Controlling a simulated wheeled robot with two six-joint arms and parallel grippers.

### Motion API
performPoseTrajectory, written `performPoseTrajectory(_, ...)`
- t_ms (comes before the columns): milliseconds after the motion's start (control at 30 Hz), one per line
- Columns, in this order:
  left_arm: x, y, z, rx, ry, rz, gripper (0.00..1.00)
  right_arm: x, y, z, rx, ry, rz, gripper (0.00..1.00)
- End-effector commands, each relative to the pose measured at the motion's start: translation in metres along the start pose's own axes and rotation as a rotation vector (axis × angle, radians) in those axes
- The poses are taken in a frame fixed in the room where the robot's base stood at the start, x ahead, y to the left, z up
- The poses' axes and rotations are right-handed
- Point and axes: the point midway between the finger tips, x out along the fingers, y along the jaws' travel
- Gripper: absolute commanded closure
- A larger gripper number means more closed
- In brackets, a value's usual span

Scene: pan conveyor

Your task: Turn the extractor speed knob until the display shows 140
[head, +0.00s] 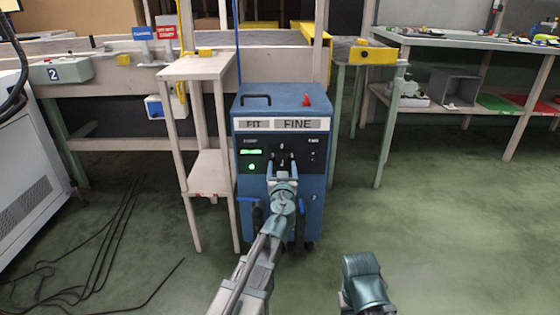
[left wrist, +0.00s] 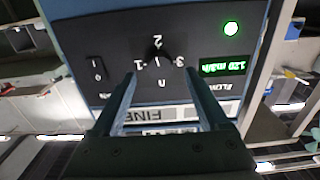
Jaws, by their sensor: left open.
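The blue extractor unit (head: 283,102) stands on the floor, with a black control panel (head: 313,155) under its "FIT FINE" label. Its green display (head: 251,152) shows in the left wrist view (left wrist: 224,65) upside down and appears to read 120 m3/h. The dark speed knob (left wrist: 157,53) sits on the panel among scale marks. My left gripper (head: 281,163) is in front of the panel and hides the knob in the head view. In the left wrist view its fingers (left wrist: 160,73) are spread open, with the knob just beyond and between the tips; contact cannot be told.
A lit green lamp (head: 252,167) is below the display, and a rocker switch (left wrist: 96,69) is across the panel. A narrow wooden stand (head: 198,66) is close on the unit's left. Black cables (head: 105,230) lie on the floor at left. The floor at right is clear.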

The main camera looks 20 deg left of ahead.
Motion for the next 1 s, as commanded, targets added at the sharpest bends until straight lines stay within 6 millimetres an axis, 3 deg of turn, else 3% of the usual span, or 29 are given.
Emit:
performPoseTrajectory(33, 0.012, 0.002, 0.0, 0.0, 0.0, 0.0, 0.22, 0.0, 0.0, 0.0, 0.0, 0.0, 0.0, 1.0)
performPoseTrajectory(200, 0.027, 0.003, 0.0, 0.0, 0.0, 0.002, 0.22, 0.0, 0.0, 0.0, 0.0, 0.0, 0.0, 1.0)
performPoseTrajectory(500, 0.028, 0.003, 0.0, 0.0, 0.0, 0.002, 0.22, 0.0, 0.0, 0.0, 0.0, 0.0, 0.0, 1.0)
performPoseTrajectory(933, 0.028, 0.003, 0.0, 0.0, 0.0, 0.002, 0.98, 0.0, 0.0, 0.0, 0.0, 0.0, 0.0, 1.0)
performPoseTrajectory(1000, 0.028, 0.003, 0.0, 0.0, 0.0, 0.002, 1.0, 0.0, 0.0, 0.0, 0.0, 0.0, 0.0, 1.0)
